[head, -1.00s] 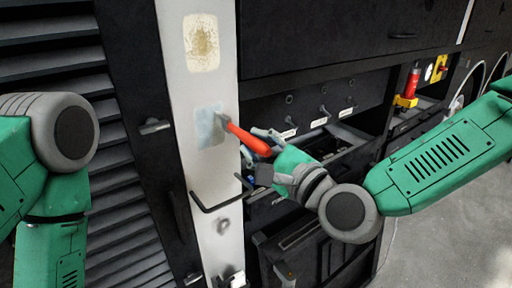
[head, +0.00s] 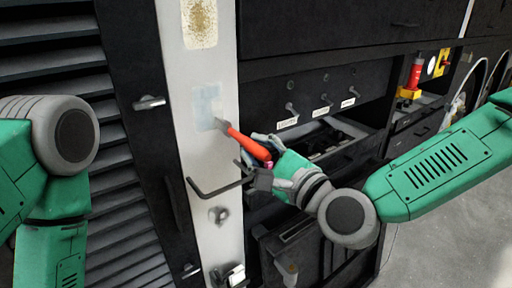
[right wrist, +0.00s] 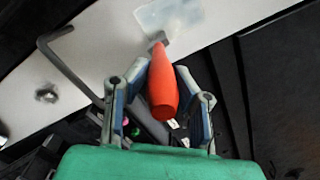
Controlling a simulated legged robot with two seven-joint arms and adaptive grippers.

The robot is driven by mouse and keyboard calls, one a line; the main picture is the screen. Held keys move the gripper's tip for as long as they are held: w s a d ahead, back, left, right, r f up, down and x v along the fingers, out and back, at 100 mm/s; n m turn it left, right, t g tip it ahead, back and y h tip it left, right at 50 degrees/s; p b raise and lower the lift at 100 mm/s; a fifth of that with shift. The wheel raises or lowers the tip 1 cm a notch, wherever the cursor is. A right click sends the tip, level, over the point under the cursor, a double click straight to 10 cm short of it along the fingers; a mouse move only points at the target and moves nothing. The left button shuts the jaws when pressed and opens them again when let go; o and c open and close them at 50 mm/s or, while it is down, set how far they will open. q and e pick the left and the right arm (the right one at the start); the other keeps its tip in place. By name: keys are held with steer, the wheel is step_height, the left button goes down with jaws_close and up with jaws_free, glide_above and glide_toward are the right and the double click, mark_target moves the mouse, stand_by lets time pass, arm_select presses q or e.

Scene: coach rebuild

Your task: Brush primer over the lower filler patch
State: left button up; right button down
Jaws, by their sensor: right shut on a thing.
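The lower filler patch (head: 207,106) is a pale blue-grey rectangle on the white vertical panel; it also shows at the top of the right wrist view (right wrist: 172,15). My right gripper (head: 262,162) is shut on the orange handle of a brush (head: 245,143). In the right wrist view the brush (right wrist: 162,88) points away from the gripper (right wrist: 160,105), its grey head at the patch's lower edge. I cannot tell whether the bristles touch. An upper patch (head: 199,20), tan and speckled, sits higher on the panel. Of my left side only arm links show at the left edge.
A dark bent handle (head: 215,190) sticks out from the white panel (head: 212,65) just below the brush. A round knob (head: 218,215) is under it. Black louvres (head: 50,110) lie left, an open drawer (head: 345,140) right, and a red and yellow item (head: 412,82) farther right.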

step_height(320, 180, down, 2)
steer(key=shift+f+b, duration=0.1)
steer(key=shift+b, duration=0.55)
steer(key=v, duration=0.6)
steer(key=shift+r, duration=0.3)
steer(key=shift+s, duration=0.15)
steer(key=v, duration=0.3)
steer(key=shift+r, duration=0.1)
stand_by(0.9)
